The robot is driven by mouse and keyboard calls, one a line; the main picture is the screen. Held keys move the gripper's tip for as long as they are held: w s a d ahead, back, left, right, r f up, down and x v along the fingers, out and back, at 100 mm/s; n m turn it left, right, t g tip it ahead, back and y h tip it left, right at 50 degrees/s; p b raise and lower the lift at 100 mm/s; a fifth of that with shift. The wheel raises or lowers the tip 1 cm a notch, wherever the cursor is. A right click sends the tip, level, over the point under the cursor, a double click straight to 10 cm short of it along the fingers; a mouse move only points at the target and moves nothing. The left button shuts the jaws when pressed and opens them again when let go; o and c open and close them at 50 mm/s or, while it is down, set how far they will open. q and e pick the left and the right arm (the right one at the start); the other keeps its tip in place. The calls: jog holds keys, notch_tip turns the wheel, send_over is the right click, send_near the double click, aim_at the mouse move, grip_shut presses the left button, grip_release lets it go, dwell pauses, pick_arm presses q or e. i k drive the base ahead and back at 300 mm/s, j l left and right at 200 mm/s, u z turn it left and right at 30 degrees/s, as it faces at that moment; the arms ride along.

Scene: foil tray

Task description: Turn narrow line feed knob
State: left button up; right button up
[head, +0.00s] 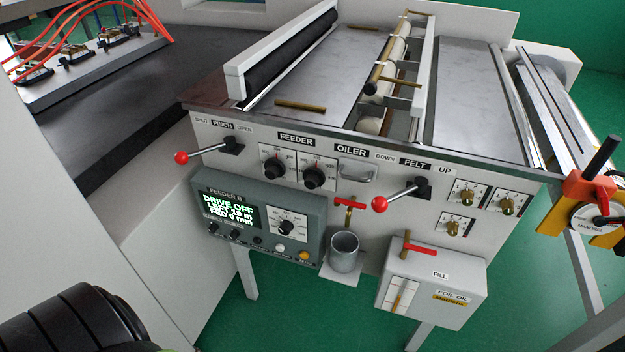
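The machine front (330,150) carries several dial knobs, and I cannot read which one is the narrow line feed knob. Two black knobs on white dials sit under the FEEDER label: a left one (274,168) and a right one (313,176). Another black knob (286,227) sits on the white dial of the grey FEEDER B box (262,245). Its green display (230,212) reads DRIVE OFF, with a left length and FED 0 mm below. Neither of my grippers shows; only a black, ribbed part, probably of my arm, is at the bottom left corner.
Red-balled levers stick out at PINCH (182,158) and FELT (379,204). A grey cup (344,252) stands on a bracket below the OILER tap. A FOIL OIL box (432,290) juts out lower right. Green floor (300,320) is open below the panel.

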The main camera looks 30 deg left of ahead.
aim_at(285, 228)
jog(key=u, duration=1.45)
jog(key=k+j, duration=0.05)
